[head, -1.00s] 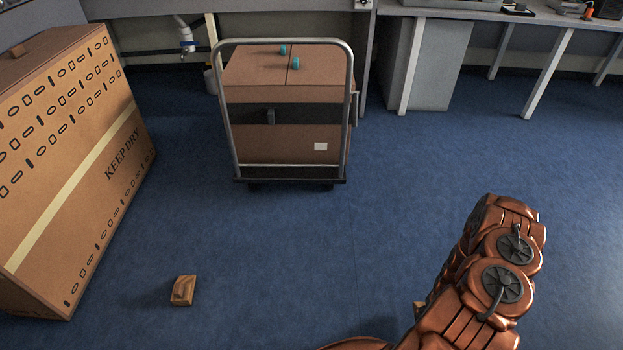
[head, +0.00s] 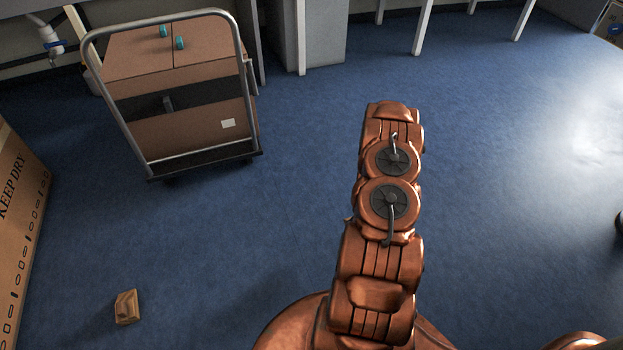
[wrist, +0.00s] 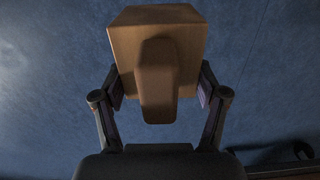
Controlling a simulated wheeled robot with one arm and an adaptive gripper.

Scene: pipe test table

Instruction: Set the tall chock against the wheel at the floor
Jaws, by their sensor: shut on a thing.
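My gripper (wrist: 160,92) is shut on a wooden chock (wrist: 191,45), a tan block with a rounded grip, with one finger on each side. Blue floor shows around it in the wrist view; its height is hard to judge from above. In the head view my copper arm hides the gripper and nearly all of the held chock. A second wooden chock (head: 125,307) lies on the floor at lower left, apart from everything. A trolley (head: 205,158) stands at upper left; a dark wheel (head: 170,181) shows barely under its deck.
The trolley carries brown cartons (head: 190,110) with two small teal items on top. A large KEEP DRY carton (head: 22,215) stands at the left edge. Bench legs (head: 425,25) line the back. The blue floor between the trolley and my arm is clear.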

